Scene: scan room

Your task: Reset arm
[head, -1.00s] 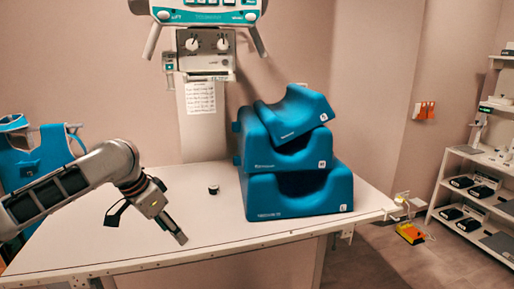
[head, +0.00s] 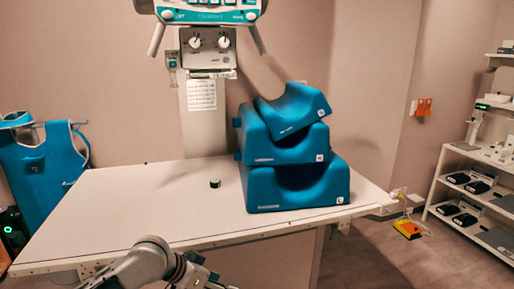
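My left arm (head: 150,262) shows at the bottom of the head view, low in front of the table's near edge. Its gripper end (head: 205,282) is cut off by the bottom of the picture, so its fingers cannot be made out. My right gripper is not in view. The white table (head: 120,215) stands in front of me. Three blue head-rest cushions are stacked on its right part: a large one (head: 300,190) below, a middle one (head: 290,152) and a small tilted one (head: 297,108) on top.
A small black cylinder (head: 215,183) stands on the table left of the cushions. The table's left half is clear. A blue apron (head: 45,170) hangs at the left. A grey machine (head: 207,50) rises behind the table. A shelf (head: 470,205) stands at the right.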

